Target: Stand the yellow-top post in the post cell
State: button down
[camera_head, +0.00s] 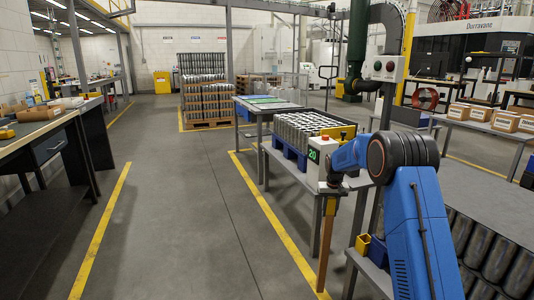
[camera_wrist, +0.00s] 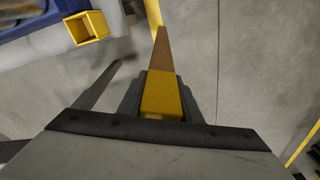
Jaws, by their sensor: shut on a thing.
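The yellow-top post is a long brown wooden post (camera_head: 325,250) with a yellow upper end (camera_wrist: 162,94). My gripper (camera_head: 331,197) is shut on the yellow end, and the post hangs below it, nearly upright with a slight tilt. In the wrist view, my gripper's dark fingers (camera_wrist: 160,100) sit on both sides of the yellow part. A small open yellow square cell (camera_head: 363,243), apparently the post cell, is right of the post. It also shows in the wrist view (camera_wrist: 88,27), upper left, apart from the post and looking empty.
A blue cell or bin (camera_head: 378,251) adjoins the yellow one. A grey table (camera_head: 300,178) with a blue-based tray of cans stands behind my gripper. Cans (camera_head: 490,240) fill the lower right. The aisle floor (camera_head: 200,220) on the left is clear.

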jog(key=shift+w+d+f, duration=0.1)
jog(key=shift+w+f, duration=0.15)
jog(key=shift+f, duration=0.4)
jog(key=s+a+r+m, duration=0.15)
jog(key=s+r, duration=0.25)
jog(key=r, duration=0.4)
jog(key=s+r+m, duration=0.2)
jog(key=s+r, duration=0.3)
jog(key=r, duration=0.2)
jog(key=s+r+m, duration=0.2)
jog(key=s+r, duration=0.2)
jog(key=r, duration=0.4)
jog(key=s+r+m+h, duration=0.1)
jog(key=s+r+m, duration=0.5)
jog(key=s+r, duration=1.2)
jog(key=shift+s+r+g, duration=0.15)
jog(key=shift+s+g, duration=0.25)
jog(key=shift+s, duration=0.85)
jog(key=shift+m, duration=0.25)
